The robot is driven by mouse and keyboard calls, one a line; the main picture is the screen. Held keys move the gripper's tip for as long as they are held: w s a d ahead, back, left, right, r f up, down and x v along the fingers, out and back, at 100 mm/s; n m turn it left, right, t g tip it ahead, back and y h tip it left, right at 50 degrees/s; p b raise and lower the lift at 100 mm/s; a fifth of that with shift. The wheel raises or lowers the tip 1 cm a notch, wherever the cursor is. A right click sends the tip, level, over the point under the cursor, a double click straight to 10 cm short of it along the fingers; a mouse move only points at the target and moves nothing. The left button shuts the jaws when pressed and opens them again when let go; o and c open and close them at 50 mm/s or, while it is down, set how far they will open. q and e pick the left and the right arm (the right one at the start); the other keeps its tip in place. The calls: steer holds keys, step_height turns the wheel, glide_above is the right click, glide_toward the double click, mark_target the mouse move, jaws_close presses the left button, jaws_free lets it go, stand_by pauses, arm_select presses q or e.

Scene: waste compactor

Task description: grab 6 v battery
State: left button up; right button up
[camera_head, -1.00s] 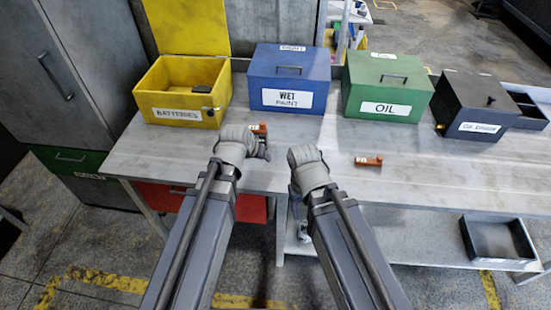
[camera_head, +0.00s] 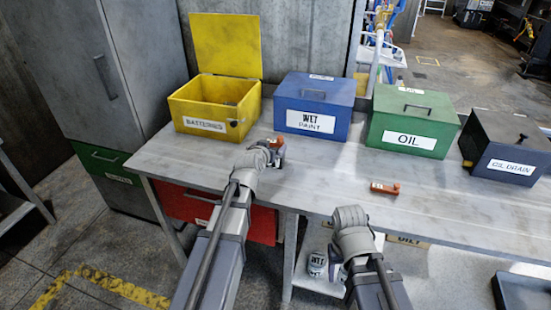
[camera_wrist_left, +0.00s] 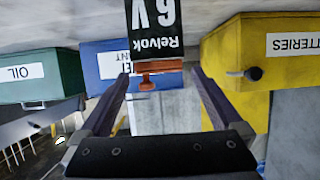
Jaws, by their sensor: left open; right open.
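The 6 V battery (camera_wrist_left: 155,28) shows in the left wrist view as a dark block with upside-down white "6 V" and "Relvok" lettering. An orange-red piece lies at its lower end, between my finger tips. My left gripper (camera_wrist_left: 155,85) is open, with a finger on either side and the battery ahead, not clamped. In the head view my left gripper (camera_head: 277,150) is over the bench's front part, beside a small orange-red thing. My right gripper (camera_head: 343,250) is low at the bench's front edge; its fingers are mostly hidden.
On the bench (camera_head: 330,180) stand an open yellow batteries box (camera_head: 205,120), a blue wet paint box (camera_head: 312,105), a green oil box (camera_head: 412,120) and a dark oil drain box (camera_head: 505,145). Another orange-red item (camera_head: 385,188) lies in front of the green box. The bench's right front is clear.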

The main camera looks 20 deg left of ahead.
mark_target(274, 144)
arm_select(q)
steer(key=shift+b+x, duration=1.1)
steer(key=shift+x, duration=1.55)
steer(key=shift+s+d+f, duration=0.1)
steer(key=shift+c, duration=0.6)
jaws_close()
